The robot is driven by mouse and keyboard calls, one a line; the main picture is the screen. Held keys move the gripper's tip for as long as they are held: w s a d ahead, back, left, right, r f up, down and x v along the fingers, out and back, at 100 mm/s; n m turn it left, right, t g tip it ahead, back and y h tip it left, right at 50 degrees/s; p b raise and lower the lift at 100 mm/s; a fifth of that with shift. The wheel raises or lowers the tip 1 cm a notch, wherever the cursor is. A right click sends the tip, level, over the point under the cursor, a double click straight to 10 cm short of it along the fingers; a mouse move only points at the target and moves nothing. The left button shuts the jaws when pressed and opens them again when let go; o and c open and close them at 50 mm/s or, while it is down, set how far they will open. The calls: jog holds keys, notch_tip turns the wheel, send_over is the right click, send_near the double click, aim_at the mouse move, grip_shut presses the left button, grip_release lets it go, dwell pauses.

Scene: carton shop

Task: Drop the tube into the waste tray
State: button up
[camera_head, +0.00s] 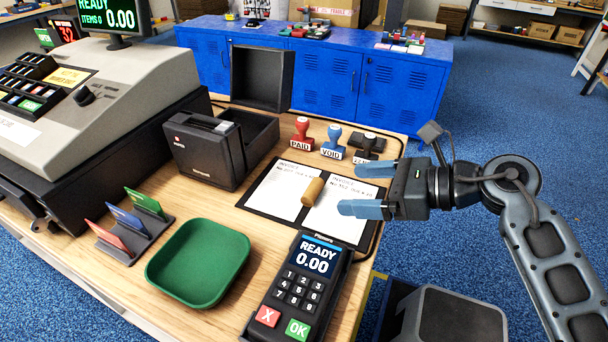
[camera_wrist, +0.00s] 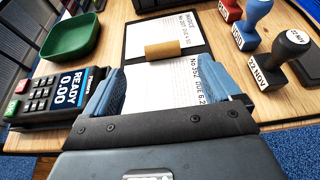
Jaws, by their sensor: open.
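The tube (camera_head: 313,192) is a short tan cardboard roll. It lies on the papers of a black invoice folder (camera_head: 262,211) on the wooden counter. In the wrist view the tube (camera_wrist: 176,49) lies crosswise just beyond my fingertips. My gripper (camera_head: 357,189) is open and empty, with blue fingers, to the right of the tube. In the wrist view the fingers (camera_wrist: 166,78) spread wide over the near invoice page. A shallow green tray (camera_head: 198,263), empty, sits at the front left of the folder; it also shows in the wrist view (camera_wrist: 68,38).
A card terminal (camera_head: 300,285) stands between the green tray and my gripper's side. Three stamps, red (camera_head: 302,133), blue (camera_head: 333,142) and black (camera_head: 368,146), stand behind the folder. A card rack (camera_head: 130,228), black printer (camera_head: 205,150) and cash register (camera_head: 100,110) fill the left.

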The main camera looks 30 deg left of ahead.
aim_at(314, 187)
jog(key=shift+x, duration=0.75)
jog(key=p+x, duration=0.2)
jog(key=x, duration=0.4)
jog(key=shift+w+a+f, duration=0.15)
jog(key=shift+w+a, duration=0.05)
jog(key=c, duration=1.2)
